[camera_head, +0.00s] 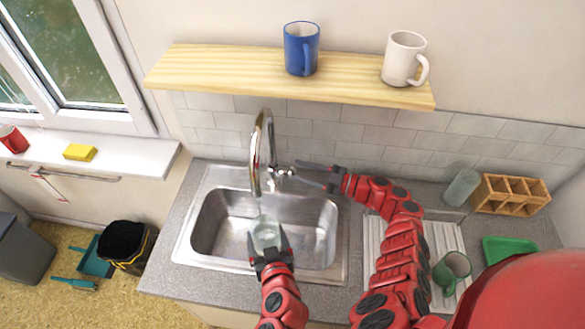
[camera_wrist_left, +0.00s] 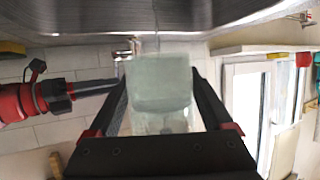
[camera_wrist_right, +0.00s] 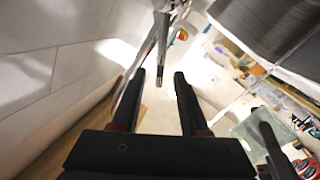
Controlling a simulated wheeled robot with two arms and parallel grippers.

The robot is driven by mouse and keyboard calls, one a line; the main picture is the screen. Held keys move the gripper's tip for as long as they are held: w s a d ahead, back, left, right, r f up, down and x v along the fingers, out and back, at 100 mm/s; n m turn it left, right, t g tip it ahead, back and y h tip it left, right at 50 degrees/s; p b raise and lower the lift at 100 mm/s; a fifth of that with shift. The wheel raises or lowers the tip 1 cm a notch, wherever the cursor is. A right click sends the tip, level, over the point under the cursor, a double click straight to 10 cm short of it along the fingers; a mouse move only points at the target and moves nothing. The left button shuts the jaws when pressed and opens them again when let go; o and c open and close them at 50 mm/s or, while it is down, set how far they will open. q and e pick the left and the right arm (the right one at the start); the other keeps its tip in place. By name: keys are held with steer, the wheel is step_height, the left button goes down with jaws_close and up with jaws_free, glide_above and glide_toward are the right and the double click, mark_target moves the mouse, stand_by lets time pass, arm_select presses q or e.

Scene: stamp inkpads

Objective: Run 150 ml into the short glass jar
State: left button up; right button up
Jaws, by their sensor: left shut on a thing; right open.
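The short glass jar (camera_head: 265,233) is over the sink basin, below the spout of the chrome faucet (camera_head: 262,150). My left gripper (camera_head: 268,250) is shut on the jar; the jar also shows between its fingers in the left wrist view (camera_wrist_left: 160,85). A pale green-grey band fills much of the jar there, seemingly water; I see no readable level marks. My right gripper (camera_head: 312,175) is open beside the faucet's lever (camera_head: 284,172). In the right wrist view a chrome part (camera_wrist_right: 161,50) lies ahead between its fingers. I cannot tell whether water is running.
The steel sink (camera_head: 208,225) has a ribbed drainboard (camera_head: 372,240) on its right. A green mug (camera_head: 450,270), a green tray (camera_head: 508,250), a glass tumbler (camera_head: 461,187) and a wooden rack (camera_head: 508,194) stand right. A shelf (camera_head: 230,68) with two mugs hangs above.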

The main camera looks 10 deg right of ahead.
mark_target(293, 171)
steer(key=shift+x, duration=1.55)
jaws_close()
